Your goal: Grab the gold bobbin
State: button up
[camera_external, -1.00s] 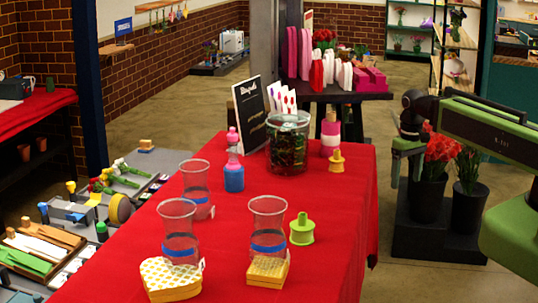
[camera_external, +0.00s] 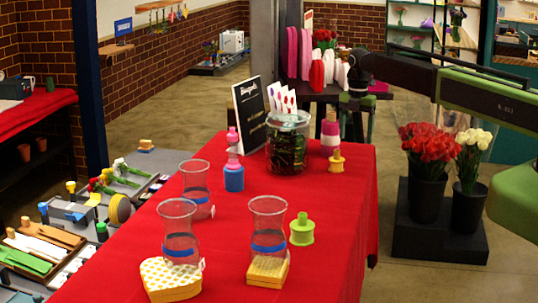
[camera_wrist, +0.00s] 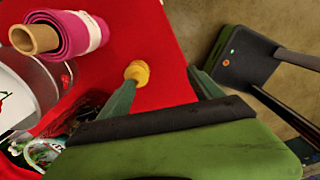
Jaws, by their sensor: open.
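The gold bobbin (camera_external: 336,161) stands upright on the red table near its far right edge. In the wrist view the gold bobbin (camera_wrist: 138,73) lies beyond my fingertips, nearer the left finger. My gripper (camera_external: 356,125) hangs at the far right corner of the table, behind the bobbin. In the wrist view my gripper (camera_wrist: 163,88) has its two green fingers spread apart with nothing between them. The bobbin is not touched by either finger as far as I can see.
A pink roll with a tan core (camera_wrist: 65,36) stands close to the bobbin. A glass jar (camera_external: 288,143) is left of it. Flower buckets (camera_external: 427,195) stand right of the table.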

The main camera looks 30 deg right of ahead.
notch_tip(320, 180, up, 7)
jog(key=n+p, duration=0.1)
jog(key=p, duration=0.4)
send_over(337, 159)
jog(key=w, duration=0.1)
notch_tip(337, 159, down, 12)
jog(key=b, duration=1.2)
jog(key=shift+d, duration=0.15)
notch_tip(337, 159, down, 5)
jog(key=b, duration=0.5)
jog(key=shift+d+f+b, duration=0.15)
jog(key=shift+b, duration=0.25)
jog(key=shift+r, duration=0.2)
